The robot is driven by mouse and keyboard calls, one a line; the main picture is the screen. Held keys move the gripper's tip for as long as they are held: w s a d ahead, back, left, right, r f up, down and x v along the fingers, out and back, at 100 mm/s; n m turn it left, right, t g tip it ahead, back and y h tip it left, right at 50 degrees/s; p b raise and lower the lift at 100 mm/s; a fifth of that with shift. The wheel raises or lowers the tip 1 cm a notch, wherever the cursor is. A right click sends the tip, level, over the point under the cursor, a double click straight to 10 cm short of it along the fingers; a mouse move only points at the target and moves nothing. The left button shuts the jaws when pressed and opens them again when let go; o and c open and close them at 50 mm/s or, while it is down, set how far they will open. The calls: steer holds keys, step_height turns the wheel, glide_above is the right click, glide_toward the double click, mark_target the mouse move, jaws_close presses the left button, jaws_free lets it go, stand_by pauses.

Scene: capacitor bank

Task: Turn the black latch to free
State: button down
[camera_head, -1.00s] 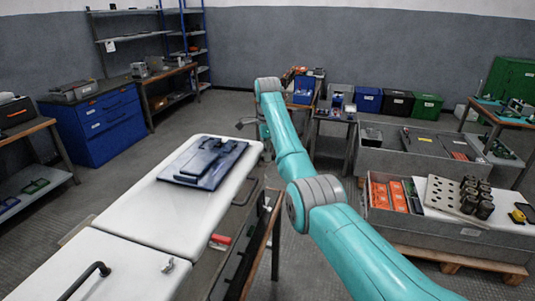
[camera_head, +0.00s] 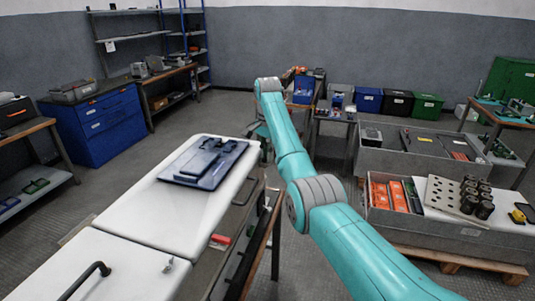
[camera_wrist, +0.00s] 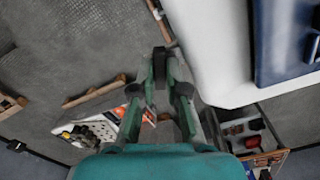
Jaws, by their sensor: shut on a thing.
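In the wrist view, the two green fingers of my gripper (camera_wrist: 160,72) are closed on a small black piece (camera_wrist: 159,58) between the tips, which looks like the black latch. It sits near the edge of the white panel (camera_wrist: 215,45); whether it touches that panel cannot be told. In the head view the white panel (camera_head: 150,215) carries a dark blue plate (camera_head: 207,162). My gripper (camera_head: 258,133) is only partly seen there, beyond the panel's far right corner, and the latch is not visible in that view.
A black bar handle (camera_head: 85,281) and a small metal knob (camera_head: 168,265) stand on the near white surface. Grey crates (camera_head: 425,150) with orange parts (camera_head: 388,195) stand to the right. A blue drawer cabinet (camera_head: 100,125) is at the left.

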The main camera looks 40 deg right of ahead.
steer(key=n, duration=0.4)
steer(key=shift+n, duration=0.4)
stand_by(0.4)
steer(key=c, duration=1.2)
jaws_free()
